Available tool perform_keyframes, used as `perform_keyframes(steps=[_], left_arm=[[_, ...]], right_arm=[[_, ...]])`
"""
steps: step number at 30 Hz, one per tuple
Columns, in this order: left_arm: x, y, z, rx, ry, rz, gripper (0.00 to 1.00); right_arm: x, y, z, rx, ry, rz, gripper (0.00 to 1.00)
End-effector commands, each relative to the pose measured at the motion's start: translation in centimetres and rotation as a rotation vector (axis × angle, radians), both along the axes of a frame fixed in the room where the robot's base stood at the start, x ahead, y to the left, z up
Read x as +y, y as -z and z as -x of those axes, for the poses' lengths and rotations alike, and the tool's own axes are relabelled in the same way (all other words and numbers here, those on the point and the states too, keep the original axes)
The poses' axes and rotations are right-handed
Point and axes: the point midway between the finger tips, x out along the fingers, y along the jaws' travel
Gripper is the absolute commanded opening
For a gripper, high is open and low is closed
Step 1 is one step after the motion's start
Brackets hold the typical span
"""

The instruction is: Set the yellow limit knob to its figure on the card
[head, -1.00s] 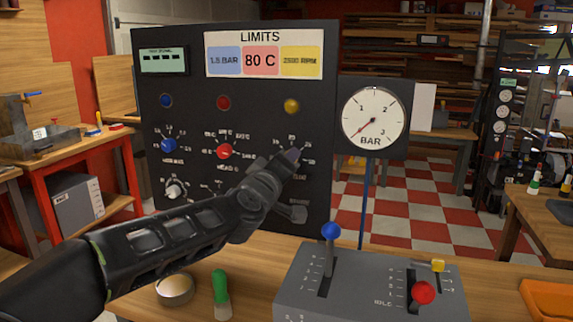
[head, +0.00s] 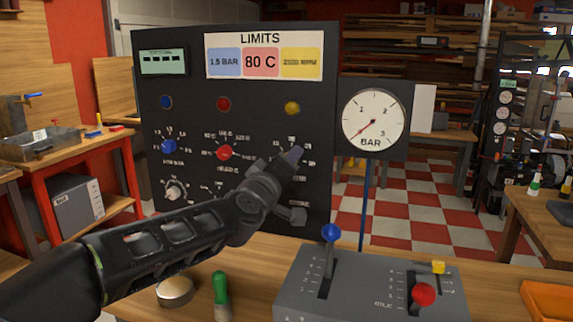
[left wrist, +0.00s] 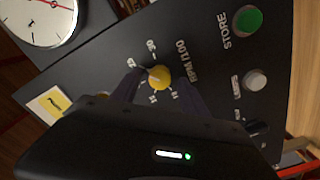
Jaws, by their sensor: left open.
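The yellow limit knob (left wrist: 160,77) sits on the dark panel beside the lettering RPM/100 in the left wrist view. My left gripper (left wrist: 161,80) is open, with one finger on each side of the knob; I cannot tell whether they touch it. The knob's exact setting is too small to read. In the head view, my left gripper (head: 296,154) hides the knob and part of its scale. The LIMITS card (head: 264,56) at the panel's top has blue, red and yellow fields. Its yellow field (head: 301,62) ends in RPM; its figure is blurred, apparently 2500. My right gripper is not in view.
Blue (head: 168,146) and red (head: 225,152) knobs sit left of my gripper. A green STORE button (left wrist: 247,20) and a white button (left wrist: 255,80) are near it. A BAR gauge (head: 372,117) stands right of the panel. A grey lever box (head: 375,285) stands in front.

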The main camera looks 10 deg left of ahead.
Motion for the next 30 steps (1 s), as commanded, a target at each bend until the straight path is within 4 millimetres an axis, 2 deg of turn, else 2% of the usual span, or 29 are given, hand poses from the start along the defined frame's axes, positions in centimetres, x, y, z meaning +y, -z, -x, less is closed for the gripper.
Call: perform_keyframes(steps=[12,15,30], left_arm=[[0.4,-0.1,6.1,-0.002,-0.001,0.001,0.52],[0.5,0.0,7.0,-0.001,0.0,0.0,0.52],[0.5,0.0,7.4,0.0,0.0,0.0,0.52]], right_arm=[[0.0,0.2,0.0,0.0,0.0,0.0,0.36],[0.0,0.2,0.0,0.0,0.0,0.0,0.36],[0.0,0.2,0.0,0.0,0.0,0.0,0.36]])
